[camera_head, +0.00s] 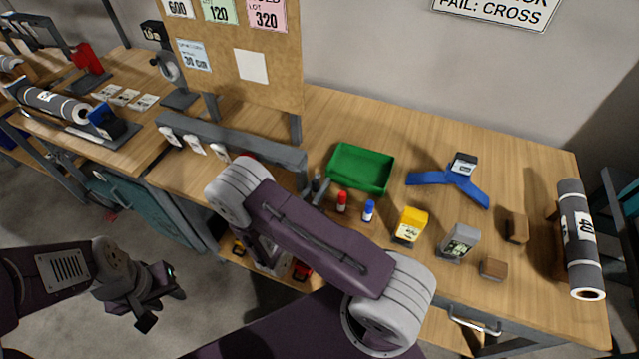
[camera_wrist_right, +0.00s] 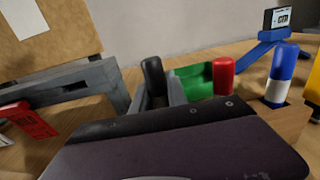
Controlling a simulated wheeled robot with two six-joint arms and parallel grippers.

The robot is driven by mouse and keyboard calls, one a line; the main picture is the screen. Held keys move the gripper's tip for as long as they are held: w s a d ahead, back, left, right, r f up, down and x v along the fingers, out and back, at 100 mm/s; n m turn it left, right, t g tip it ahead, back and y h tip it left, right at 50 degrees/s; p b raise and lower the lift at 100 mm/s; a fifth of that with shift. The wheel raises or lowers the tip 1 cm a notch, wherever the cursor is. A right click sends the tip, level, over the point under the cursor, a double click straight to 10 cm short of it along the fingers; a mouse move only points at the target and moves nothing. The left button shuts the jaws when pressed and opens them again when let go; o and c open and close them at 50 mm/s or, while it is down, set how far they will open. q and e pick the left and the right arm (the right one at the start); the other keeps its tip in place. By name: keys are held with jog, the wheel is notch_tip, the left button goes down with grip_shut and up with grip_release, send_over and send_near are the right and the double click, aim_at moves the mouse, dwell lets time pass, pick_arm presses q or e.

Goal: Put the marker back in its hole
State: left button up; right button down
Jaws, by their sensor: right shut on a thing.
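My right gripper (camera_head: 319,190) is beyond my forearm, its grey fingers shut on a dark, black-looking marker (camera_head: 317,179). In the right wrist view that marker (camera_wrist_right: 153,76) stands nearly upright between the fingers; its lower end is hidden. To its right stand a red marker (camera_head: 342,201) and a blue marker (camera_head: 369,210). In the right wrist view, a wooden block (camera_wrist_right: 293,120) shows at the foot of the blue marker (camera_wrist_right: 285,70). My forearm hides part of this area in the head view, and I see no empty hole. My left gripper (camera_head: 160,306) is open and empty, low at the left.
A green tray (camera_head: 361,168) lies behind the markers. A blue stand (camera_head: 450,183), a yellow device (camera_head: 410,226), a grey device (camera_head: 459,242) and a grey roll (camera_head: 579,240) are to the right. A grey rail (camera_head: 235,143) with tags is at the left.

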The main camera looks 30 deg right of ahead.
aim_at(313, 197)
jog(key=shift+f+b, duration=0.6)
jog(key=shift+f, duration=0.2)
jog(key=c, duration=1.2)
grip_release()
jog(key=shift+c, duration=0.2)
jog(key=b+v, duration=0.1)
jog(key=v, duration=0.7)
jog(key=shift+a, duration=0.1)
jog(key=shift+s+a, duration=0.35)
